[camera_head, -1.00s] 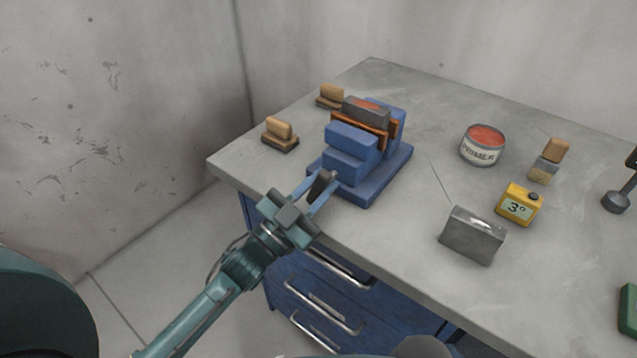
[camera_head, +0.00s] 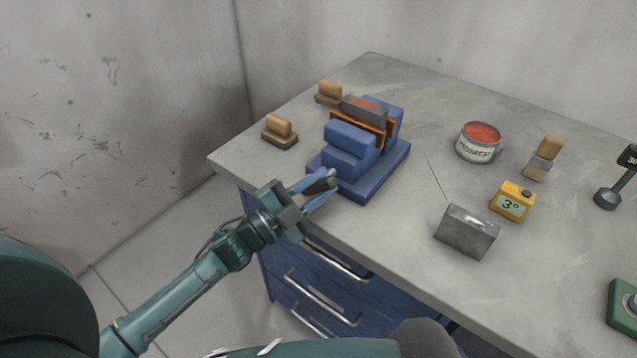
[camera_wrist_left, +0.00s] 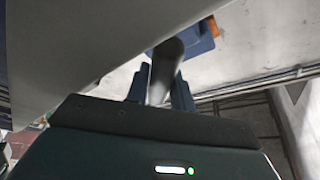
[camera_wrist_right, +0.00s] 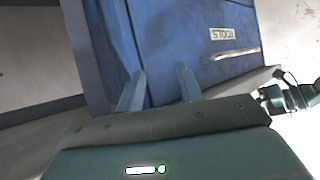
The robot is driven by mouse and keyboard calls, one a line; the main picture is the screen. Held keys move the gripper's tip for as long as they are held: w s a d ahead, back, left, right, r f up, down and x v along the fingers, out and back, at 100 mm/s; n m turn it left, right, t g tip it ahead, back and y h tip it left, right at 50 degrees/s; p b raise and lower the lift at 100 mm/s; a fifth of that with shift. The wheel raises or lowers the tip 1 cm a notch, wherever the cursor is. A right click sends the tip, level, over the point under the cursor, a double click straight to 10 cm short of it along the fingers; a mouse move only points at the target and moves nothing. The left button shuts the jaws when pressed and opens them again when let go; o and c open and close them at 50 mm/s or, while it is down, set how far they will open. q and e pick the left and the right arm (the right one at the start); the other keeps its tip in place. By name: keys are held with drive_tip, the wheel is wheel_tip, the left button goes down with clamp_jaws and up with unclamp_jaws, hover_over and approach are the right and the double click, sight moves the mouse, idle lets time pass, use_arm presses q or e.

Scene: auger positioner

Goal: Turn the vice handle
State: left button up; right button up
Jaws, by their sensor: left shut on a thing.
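The blue vice (camera_head: 345,160) stands at the near left edge of the grey workbench. A grey block with a reddish top (camera_head: 364,108) sits between its orange-brown jaw faces. The dark vice handle (camera_head: 319,184) sticks out at the front of the vice, tilted. My left gripper (camera_head: 322,190) is shut on the handle, just off the bench edge. In the left wrist view the handle (camera_wrist_left: 163,72) runs between its two fingers. My right gripper (camera_wrist_right: 160,85) shows only in its wrist view, open and empty, before the blue drawer cabinet (camera_wrist_right: 185,45).
The workbench (camera_head: 420,190) carries a primer can (camera_head: 478,150), a yellow 3° gauge (camera_head: 513,202), a grey metal block (camera_head: 467,232) and a wood-topped block (camera_head: 543,160). Two wooden brushes (camera_head: 279,130) lie beside the vice. Drawer handles (camera_head: 340,262) stick out below the bench edge.

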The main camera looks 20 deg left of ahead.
idle(0.3)
use_arm(q)
drive_tip(key=o, duration=0.9)
drive_tip(key=shift+o, duration=0.2)
drive_tip(key=b+v, duration=0.2)
drive_tip(key=v, duration=1.1)
drive_tip(key=shift+s, duration=0.15)
drive_tip(key=shift+c, duration=0.4)
